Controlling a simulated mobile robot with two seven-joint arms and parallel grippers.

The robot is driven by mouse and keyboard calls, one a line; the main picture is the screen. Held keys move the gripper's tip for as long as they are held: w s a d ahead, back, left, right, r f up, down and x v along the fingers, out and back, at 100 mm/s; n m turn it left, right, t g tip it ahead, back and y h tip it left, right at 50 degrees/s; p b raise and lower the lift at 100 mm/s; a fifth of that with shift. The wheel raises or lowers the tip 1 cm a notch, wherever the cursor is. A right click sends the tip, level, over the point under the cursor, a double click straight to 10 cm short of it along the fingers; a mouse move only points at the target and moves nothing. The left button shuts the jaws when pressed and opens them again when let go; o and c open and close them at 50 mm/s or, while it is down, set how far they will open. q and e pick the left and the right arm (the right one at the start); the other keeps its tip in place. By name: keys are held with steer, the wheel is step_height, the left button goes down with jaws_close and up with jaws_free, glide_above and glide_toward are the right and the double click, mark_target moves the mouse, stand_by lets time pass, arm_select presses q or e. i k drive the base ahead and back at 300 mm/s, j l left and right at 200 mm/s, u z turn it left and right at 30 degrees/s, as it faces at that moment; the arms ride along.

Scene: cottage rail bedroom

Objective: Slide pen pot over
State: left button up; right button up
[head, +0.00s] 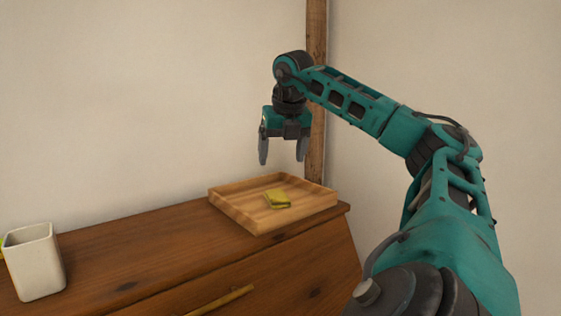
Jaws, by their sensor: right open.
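A white square pen pot (35,263) stands upright on the wooden dresser top at the far left. No pens show above its rim. My right gripper (283,152) is open and empty, pointing down with its fingers apart. It hangs in the air above the back of the wooden tray, well to the right of the pen pot. My left gripper is not in view.
A shallow wooden tray (243,216) sits near the right end of the dresser (140,250), with a small yellow-green item (278,198) in it. Part of something yellow shows behind the pot at the left edge. The dresser top between pot and tray is clear.

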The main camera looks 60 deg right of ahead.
mark_target(33, 255)
steer(key=k+j, duration=0.1)
steer(key=j, duration=0.25)
steer(key=k+j, duration=0.15)
steer(key=j, duration=0.15)
steer(key=k+j, duration=0.1)
steer(key=j, duration=0.25)
steer(key=k+j, duration=0.1)
steer(key=j, duration=0.2)
